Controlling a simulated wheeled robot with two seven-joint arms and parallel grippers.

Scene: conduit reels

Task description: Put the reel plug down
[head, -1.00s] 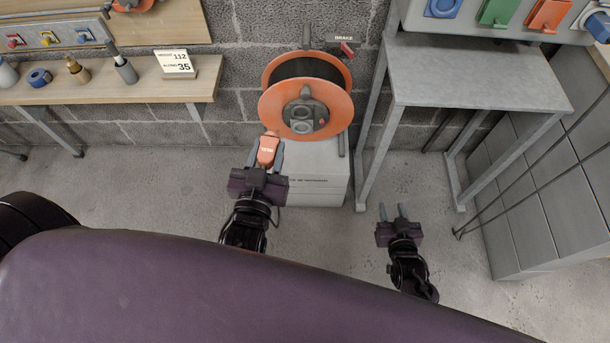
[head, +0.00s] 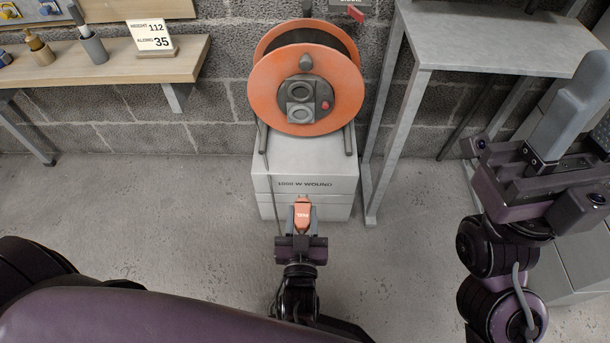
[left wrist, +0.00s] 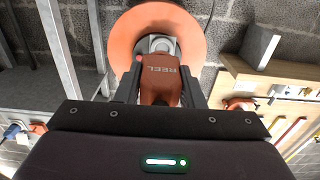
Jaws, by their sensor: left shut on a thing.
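The reel plug (head: 302,216) is orange with a dark tip end hidden by the view. It sits between the fingers of my left gripper (head: 302,218), which is shut on it, in front of the grey box and above the floor. In the left wrist view the plug (left wrist: 160,80) shows the word REEL, held between the fingers. The orange cable reel (head: 262,85) stands on the grey box (head: 325,172), with a dark socket hub facing me. My right gripper (head: 575,105) is raised at the right, away from the plug; its finger gap is not clear.
A thin dark cable (head: 270,190) hangs down the box's left side. A grey metal table (head: 480,35) stands at the right. The floor (head: 170,210) left of the box is clear.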

